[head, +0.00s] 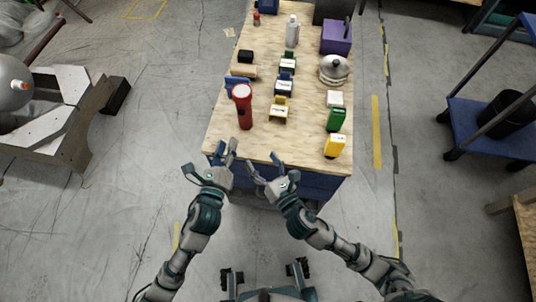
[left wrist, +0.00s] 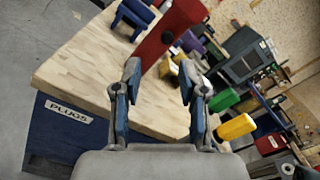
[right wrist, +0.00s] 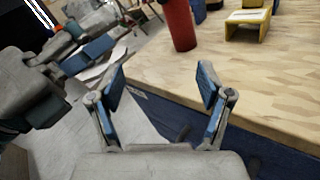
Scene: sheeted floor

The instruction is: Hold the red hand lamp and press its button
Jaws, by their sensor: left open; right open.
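The red hand lamp (head: 243,108) stands upright near the front left of the wooden table. It shows in the left wrist view (left wrist: 172,35), beyond the fingers, with a dark round spot on its side that may be the button. In the right wrist view its lower part (right wrist: 180,25) shows at the top. My left gripper (head: 212,158) is open and empty at the table's front left corner, short of the lamp. My right gripper (head: 262,171) is open and empty at the front edge, to the right of the left one.
The wooden table (head: 225,137) has bare room at its front. A yellow holder (head: 279,111) stands right of the lamp, and a blue one (head: 235,82) behind it. Green (head: 336,119) and yellow (head: 334,146) items line the right side. A blue cart (head: 480,125) stands farther right.

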